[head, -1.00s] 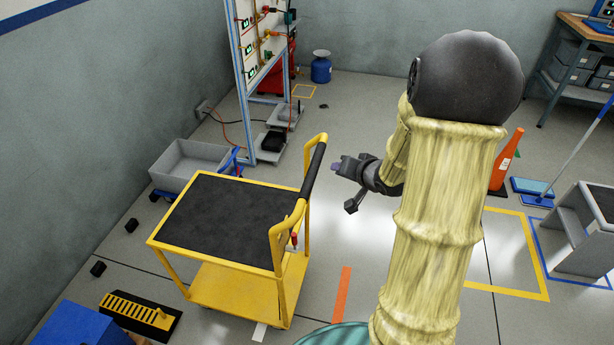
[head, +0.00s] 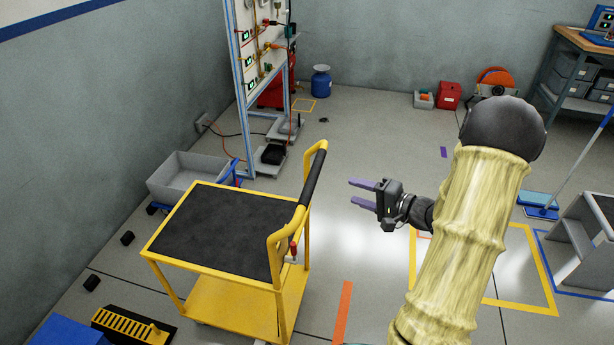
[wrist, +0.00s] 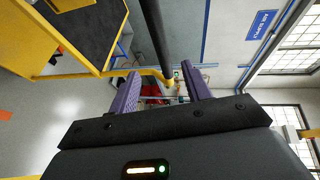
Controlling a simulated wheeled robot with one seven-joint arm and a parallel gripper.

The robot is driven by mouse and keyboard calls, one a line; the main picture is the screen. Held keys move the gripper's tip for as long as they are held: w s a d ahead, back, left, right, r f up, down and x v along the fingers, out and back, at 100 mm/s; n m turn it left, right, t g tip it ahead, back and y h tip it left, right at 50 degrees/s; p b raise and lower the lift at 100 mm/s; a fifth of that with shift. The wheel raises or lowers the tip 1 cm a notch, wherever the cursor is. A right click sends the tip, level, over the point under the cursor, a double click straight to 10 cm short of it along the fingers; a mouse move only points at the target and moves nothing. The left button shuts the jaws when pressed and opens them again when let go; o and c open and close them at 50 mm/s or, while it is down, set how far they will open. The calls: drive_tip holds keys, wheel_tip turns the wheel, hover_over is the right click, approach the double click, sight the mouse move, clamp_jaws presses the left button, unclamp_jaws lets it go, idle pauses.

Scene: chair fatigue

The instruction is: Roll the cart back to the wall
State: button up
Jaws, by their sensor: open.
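The yellow cart (head: 225,305) with a black top mat (head: 222,229) stands in the left middle of the head view. Its raised handle, with a black grip (head: 312,178), is on its right side, facing my arm. My gripper (head: 362,193) is open and empty, to the right of the handle and apart from it, its purple fingers pointing left. In the wrist view the open fingers (wrist: 158,92) show, with the black grip (wrist: 156,35) beyond them and the cart's top at upper left. The grey wall (head: 110,110) is behind the cart at left.
A grey bin (head: 187,174) sits on the floor behind the cart, near a blue-framed panel stand (head: 240,95). Small black blocks (head: 127,238) and a yellow slotted ramp (head: 130,326) lie left of the cart. Floor between cart and my arm is clear.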

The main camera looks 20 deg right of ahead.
drive_tip(key=x, duration=1.7)
drive_tip(key=shift+a, duration=0.1)
clamp_jaws()
